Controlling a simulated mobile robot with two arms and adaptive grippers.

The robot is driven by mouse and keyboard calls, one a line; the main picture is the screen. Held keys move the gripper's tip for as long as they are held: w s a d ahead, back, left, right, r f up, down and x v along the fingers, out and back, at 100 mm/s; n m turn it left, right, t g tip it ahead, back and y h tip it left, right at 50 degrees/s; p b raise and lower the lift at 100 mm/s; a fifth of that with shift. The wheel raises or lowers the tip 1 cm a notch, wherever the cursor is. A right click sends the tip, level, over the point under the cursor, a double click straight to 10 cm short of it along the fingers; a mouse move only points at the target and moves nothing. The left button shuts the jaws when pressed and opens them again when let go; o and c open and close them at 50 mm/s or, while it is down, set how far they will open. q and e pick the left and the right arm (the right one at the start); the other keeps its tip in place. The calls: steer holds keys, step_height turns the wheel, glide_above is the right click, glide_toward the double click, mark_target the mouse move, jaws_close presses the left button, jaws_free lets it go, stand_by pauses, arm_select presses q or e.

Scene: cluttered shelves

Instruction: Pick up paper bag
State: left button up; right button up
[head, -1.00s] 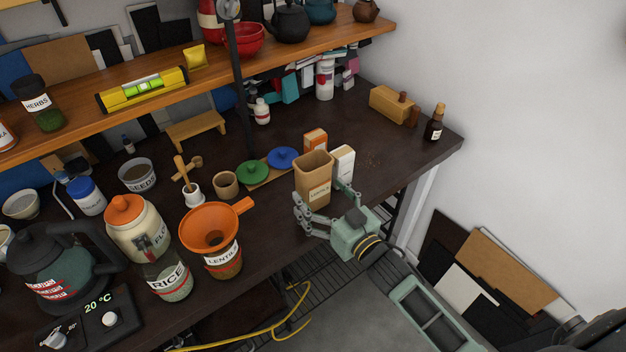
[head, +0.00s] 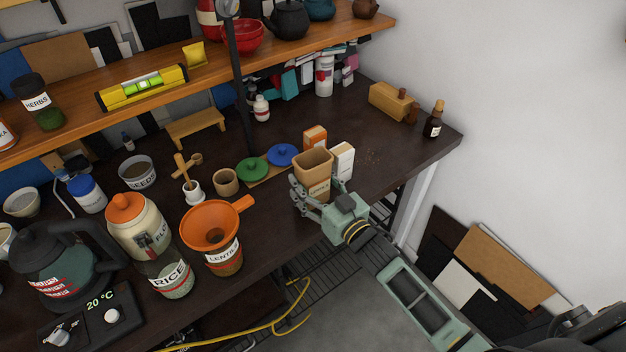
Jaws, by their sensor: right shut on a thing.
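The gripper hides part of the bag's base, so I cannot tell whether the bag touches the table. My left gripper is not in view.
A white box (head: 343,160) and an orange box (head: 315,137) stand close behind the bag. An orange funnel (head: 211,222) on a lentil jar stands to the left. Blue (head: 284,154) and green (head: 252,169) lids lie behind left. The table's right part is mostly clear.

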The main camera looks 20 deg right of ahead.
steer(key=c, duration=0.3)
steer(key=shift+c, duration=0.4)
steer(key=shift+r, duration=0.1)
